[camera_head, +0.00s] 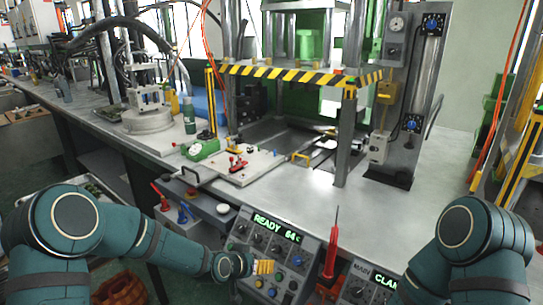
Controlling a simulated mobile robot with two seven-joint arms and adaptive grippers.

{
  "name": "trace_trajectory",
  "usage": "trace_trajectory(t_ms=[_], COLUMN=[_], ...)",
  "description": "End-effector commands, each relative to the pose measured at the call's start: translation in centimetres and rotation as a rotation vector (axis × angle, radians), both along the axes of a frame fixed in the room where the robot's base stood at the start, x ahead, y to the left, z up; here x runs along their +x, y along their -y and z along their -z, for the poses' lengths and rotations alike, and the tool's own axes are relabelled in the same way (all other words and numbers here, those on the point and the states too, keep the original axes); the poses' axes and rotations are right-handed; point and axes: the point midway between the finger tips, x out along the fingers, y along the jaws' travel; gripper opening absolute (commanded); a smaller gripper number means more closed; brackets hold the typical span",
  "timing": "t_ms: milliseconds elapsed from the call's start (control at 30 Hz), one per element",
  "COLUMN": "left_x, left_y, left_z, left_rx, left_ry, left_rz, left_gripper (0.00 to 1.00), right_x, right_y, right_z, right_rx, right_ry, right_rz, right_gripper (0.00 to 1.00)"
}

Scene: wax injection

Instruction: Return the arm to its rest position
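My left arm reaches in from the left. Its end, with a small yellow part that may be the gripper (263,267), is in front of the control panel (283,230) reading "READY 64". I cannot tell whether this gripper is open or shut, or whether it touches the panel. My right arm is bent at the lower right, beside a second panel (360,288) with partly hidden "MAIN" and "CLAM" lettering. My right gripper is not in view.
A metal workbench (290,195) spans the middle. On it stand a press with a yellow-black striped bar (290,75), a white plate (240,165) with red clamps and a green bottle (188,115). A red pointed tool (332,245) stands upright between the panels.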

Motion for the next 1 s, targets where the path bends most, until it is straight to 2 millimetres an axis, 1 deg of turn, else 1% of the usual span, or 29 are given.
trace_trajectory(t_ms=[33, 67, 100, 167, 200, 267, 300, 400, 500, 600, 633, 1000], left_x=[-2.0, -3.2, -5.2, -8.5, -10.7, -14.1, -16.3, -21.0, -24.4, -26.3, -26.6, -26.7], left_y=[-0.1, -0.3, -0.5, -1.0, -1.4, -2.0, -2.4, -3.3, -4.0, -4.4, -4.5, -4.5], left_z=[1.9, 3.0, 4.6, 7.0, 8.4, 10.2, 11.2, 12.9, 13.8, 14.2, 14.2, 14.3], left_rx=[-0.006, -0.009, -0.016, -0.022, -0.026, -0.028, -0.028, -0.023, -0.017, -0.012, -0.011, -0.010], left_ry=[-0.063, -0.102, -0.162, -0.259, -0.323, -0.415, -0.475, -0.596, -0.681, -0.728, -0.734, -0.738], left_rz=[-0.012, -0.025, -0.045, -0.080, -0.106, -0.146, -0.173, -0.237, -0.285, -0.312, -0.316, -0.319], left_gripper=[0.62, 0.62, 0.62, 0.62, 0.62, 0.62, 0.62, 0.62, 0.62, 0.62, 0.62, 0.62], right_x=[0.0, 0.0, 0.0, 0.0, 0.0, 0.0, 0.0, 0.0, 0.0, 0.0, 0.0, 0.0], right_y=[0.0, 0.0, 0.0, 0.0, 0.0, 0.0, 0.0, 0.0, 0.0, 0.0, 0.0, 0.0], right_z=[0.0, 0.0, 0.0, 0.0, 0.0, 0.0, 0.0, 0.0, 0.0, 0.0, 0.0, 0.0], right_rx=[0.000, 0.000, 0.000, 0.000, 0.000, 0.000, 0.000, 0.000, 0.000, 0.000, 0.000, 0.000], right_ry=[0.000, 0.000, 0.000, 0.000, 0.000, 0.000, 0.000, 0.000, 0.000, 0.000, 0.000, 0.000], right_rz=[0.000, 0.000, 0.000, 0.000, 0.000, 0.000, 0.000, 0.000, 0.000, 0.000, 0.000, 0.000], right_gripper=[0.47, 0.47, 0.47, 0.47, 0.47, 0.47, 0.47, 0.47, 0.47, 0.47, 0.47, 0.47])
